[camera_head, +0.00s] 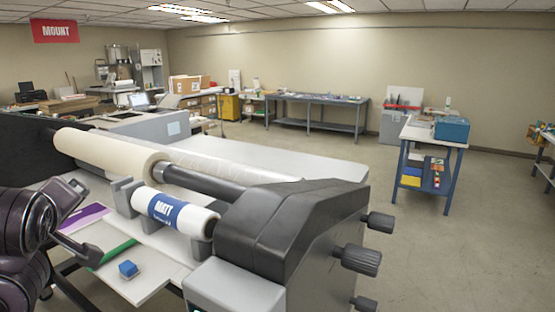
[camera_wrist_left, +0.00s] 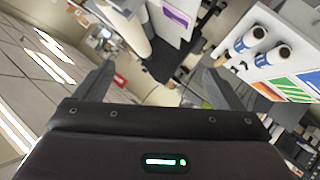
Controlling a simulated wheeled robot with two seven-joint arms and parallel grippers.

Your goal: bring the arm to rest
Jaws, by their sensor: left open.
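My left arm (camera_head: 30,225) is folded at the left edge of the head view, beside the laminator. My left gripper (camera_wrist_left: 155,72) shows in the left wrist view with its two grey fingers wide apart and nothing between them. The wrist view is strongly tilted, with ceiling lights on its left side. A white roll with a blue MATT label (camera_head: 178,213) lies across grey holders at the front of the laminator (camera_head: 290,225), apart from my arm. My right gripper is in neither view.
A large cream roll (camera_head: 110,155) sits on the laminator. Open floor (camera_head: 430,260) lies to the right.

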